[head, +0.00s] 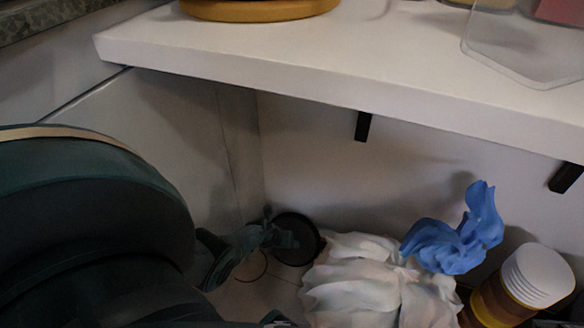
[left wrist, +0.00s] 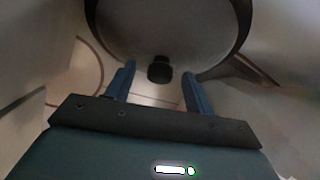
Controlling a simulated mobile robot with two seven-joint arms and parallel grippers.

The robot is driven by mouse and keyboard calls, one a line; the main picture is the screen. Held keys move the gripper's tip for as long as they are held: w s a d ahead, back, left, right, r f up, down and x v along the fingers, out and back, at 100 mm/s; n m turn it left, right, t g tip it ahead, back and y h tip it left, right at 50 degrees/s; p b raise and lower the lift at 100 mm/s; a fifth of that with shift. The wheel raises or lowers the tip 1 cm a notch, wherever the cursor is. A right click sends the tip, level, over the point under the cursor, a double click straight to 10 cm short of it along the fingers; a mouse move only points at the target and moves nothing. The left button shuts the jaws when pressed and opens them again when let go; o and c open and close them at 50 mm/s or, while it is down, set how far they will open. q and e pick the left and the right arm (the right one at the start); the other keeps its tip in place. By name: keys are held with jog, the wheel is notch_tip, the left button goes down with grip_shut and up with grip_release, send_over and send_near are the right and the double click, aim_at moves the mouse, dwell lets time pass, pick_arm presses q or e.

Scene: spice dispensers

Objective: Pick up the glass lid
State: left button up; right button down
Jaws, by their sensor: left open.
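The glass lid (head: 304,252) is a round disc with a dark rim, standing on edge near the corner under the shelf. It fills the top of the left wrist view (left wrist: 165,25), with its black knob (left wrist: 159,70) facing me. My left gripper (head: 274,236) is in front of the lid and hides part of it. In the left wrist view its two blue fingers (left wrist: 159,76) are open, one on each side of the knob, with gaps between fingers and knob. I cannot tell whether the fingertips touch the glass. My right gripper is not in view.
A white shelf (head: 330,62) with black brackets (head: 362,126) overhangs the space. A pale bulging bag (head: 365,285) with a blue tied top (head: 460,235) stands right of the lid. A brown jar with a white cap (head: 538,275) is farther right. Walls close in at left and back.

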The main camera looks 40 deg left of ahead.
pick_arm(q)
grip_shut()
dwell(0.5)
jog(key=shift+a+r, duration=0.1)
jog(key=shift+r, duration=0.1)
